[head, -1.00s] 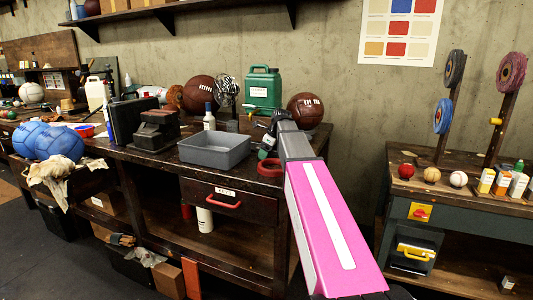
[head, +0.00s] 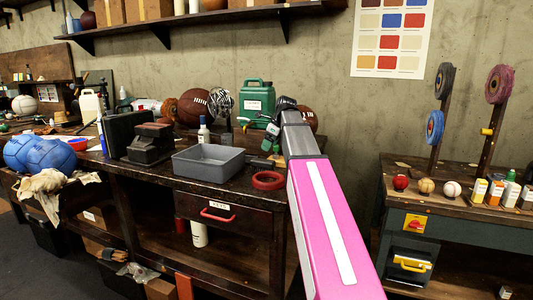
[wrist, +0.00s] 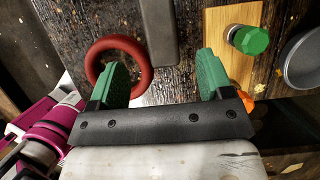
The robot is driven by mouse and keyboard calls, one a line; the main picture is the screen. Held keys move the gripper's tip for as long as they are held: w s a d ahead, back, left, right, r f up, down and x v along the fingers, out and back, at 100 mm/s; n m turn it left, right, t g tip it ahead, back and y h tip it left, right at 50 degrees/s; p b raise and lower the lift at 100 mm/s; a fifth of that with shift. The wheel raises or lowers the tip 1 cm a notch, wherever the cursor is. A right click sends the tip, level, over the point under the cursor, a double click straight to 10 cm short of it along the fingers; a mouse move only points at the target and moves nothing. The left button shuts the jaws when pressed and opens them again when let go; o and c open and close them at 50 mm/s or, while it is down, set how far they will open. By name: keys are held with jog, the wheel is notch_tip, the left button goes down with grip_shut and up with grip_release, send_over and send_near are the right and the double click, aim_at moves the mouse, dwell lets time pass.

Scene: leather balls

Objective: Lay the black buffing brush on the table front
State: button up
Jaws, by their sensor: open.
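My gripper (head: 272,132) is over the back right part of the dark workbench (head: 140,168). In the wrist view its two green fingers (wrist: 158,80) are spread apart with nothing between their tips. A long dark grey block (wrist: 158,35) lies on the bench just beyond the fingers, next to a red ring. It may be the black buffing brush, but its bristles do not show. In the head view a small dark piece (head: 262,163) lies behind the red ring; I cannot tell if it is the same thing.
The red ring (head: 268,180) lies near the bench front, right of a grey tray (head: 208,160). A green canister (head: 257,98) and brown balls (head: 193,106) stand behind.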

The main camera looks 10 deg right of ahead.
aim_at(263, 160)
jog(key=shift+o, duration=0.4)
jog(key=shift+s+d+r, duration=0.1)
jog(key=shift+r, duration=0.4)
jog(key=shift+w+f, duration=0.25)
jog(key=shift+f, duration=0.35)
jog(key=shift+s+x, duration=0.2)
jog(key=shift+x, duration=5.1)
jog(key=shift+f, duration=0.15)
jog(key=c, duration=1.1)
